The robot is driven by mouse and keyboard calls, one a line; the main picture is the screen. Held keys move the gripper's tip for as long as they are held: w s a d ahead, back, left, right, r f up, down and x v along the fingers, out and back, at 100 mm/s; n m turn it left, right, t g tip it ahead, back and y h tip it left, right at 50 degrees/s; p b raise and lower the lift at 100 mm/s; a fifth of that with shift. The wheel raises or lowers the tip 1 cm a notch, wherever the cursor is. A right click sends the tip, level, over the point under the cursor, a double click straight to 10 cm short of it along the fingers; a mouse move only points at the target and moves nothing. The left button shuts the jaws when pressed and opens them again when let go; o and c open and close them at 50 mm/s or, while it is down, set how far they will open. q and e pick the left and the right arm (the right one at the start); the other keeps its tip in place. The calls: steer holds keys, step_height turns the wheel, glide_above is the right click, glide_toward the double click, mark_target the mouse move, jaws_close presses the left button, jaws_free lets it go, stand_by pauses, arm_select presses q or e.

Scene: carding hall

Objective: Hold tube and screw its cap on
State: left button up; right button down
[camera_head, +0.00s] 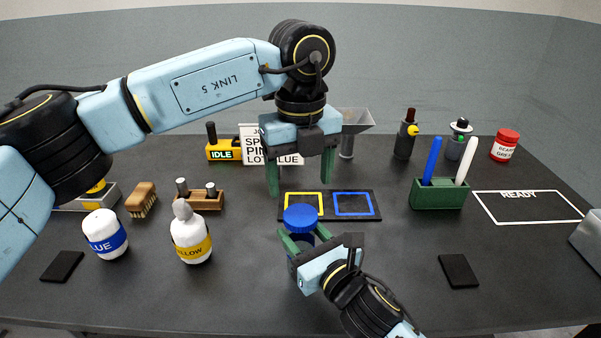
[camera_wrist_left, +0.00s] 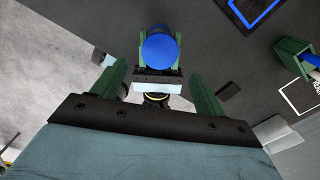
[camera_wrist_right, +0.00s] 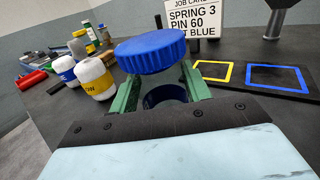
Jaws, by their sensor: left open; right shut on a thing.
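A blue ribbed cap (camera_head: 300,217) sits at the top of a tube (camera_head: 294,268) near the middle of the table. My right gripper (camera_head: 304,242) is shut on the tube below the cap. The right wrist view shows the cap (camera_wrist_right: 150,52) large, over a clear wall and a dark blue ring (camera_wrist_right: 165,96) between the green fingers. I cannot tell how tightly the cap is seated. My left gripper (camera_head: 300,178) is open and empty, pointing down above the cap and apart from it. In the left wrist view the cap (camera_wrist_left: 160,50) shows beyond the two fingers.
Behind the tube lies a mat with yellow and blue squares (camera_head: 330,206). Blue-label (camera_head: 105,234) and yellow-label (camera_head: 191,233) bottles stand left. A green pen holder (camera_head: 438,195) stands right, near the READY outline (camera_head: 525,206). A dark block (camera_head: 458,270) lies front right.

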mark_target(300, 214)
arm_select(q)
steer(key=shift+f, duration=4)
